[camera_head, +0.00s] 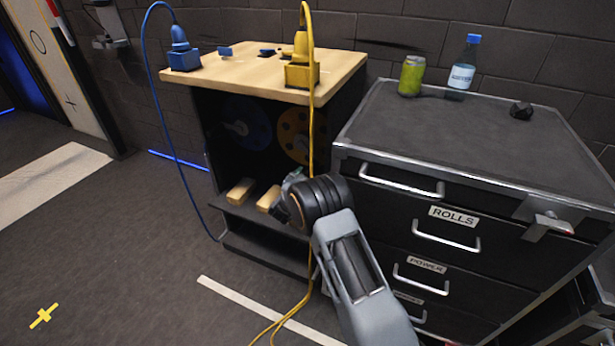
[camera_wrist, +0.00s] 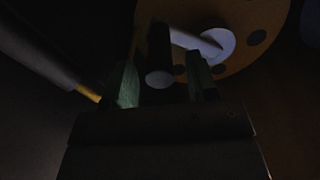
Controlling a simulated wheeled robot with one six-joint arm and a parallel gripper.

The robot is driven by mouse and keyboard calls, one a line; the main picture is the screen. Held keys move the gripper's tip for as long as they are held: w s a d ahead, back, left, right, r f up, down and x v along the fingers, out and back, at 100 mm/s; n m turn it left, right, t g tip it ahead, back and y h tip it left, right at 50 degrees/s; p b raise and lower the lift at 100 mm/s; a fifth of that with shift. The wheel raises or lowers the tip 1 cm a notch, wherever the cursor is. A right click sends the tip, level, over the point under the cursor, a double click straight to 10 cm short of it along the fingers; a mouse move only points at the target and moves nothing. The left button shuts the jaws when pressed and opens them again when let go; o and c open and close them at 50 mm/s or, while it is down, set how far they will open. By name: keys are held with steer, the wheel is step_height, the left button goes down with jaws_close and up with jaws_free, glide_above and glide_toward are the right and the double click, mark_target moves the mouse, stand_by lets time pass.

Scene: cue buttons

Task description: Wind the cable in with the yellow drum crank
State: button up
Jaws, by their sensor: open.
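The yellow drum (camera_head: 292,128) sits inside the dark cabinet under the wooden top, partly hidden by the cable and my arm. In the wrist view the yellow drum (camera_wrist: 265,32) shows at the upper right. Its crank has a pale hub (camera_wrist: 216,45) and arm, with a dark round handle (camera_wrist: 160,60) pointing toward the camera. My gripper (camera_wrist: 163,82) is open, one finger on each side of the handle's end; I see no firm contact. In the head view my gripper (camera_head: 288,192) is in front of the cabinet. The yellow cable (camera_head: 312,140) hangs from a yellow plug (camera_head: 302,68) to the floor.
A blue drum (camera_head: 247,125) is left of the yellow one; a blue cable (camera_head: 158,90) loops down from the blue plug. Wooden blocks (camera_head: 240,191) lie on the lower shelf. A drawer cabinet (camera_head: 430,125) with a can and bottle stands right. Floor at left is mostly clear.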

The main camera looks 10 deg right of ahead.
steer(key=shift+w+d, duration=0.4)
steer(key=shift+w, duration=0.15)
jaws_close()
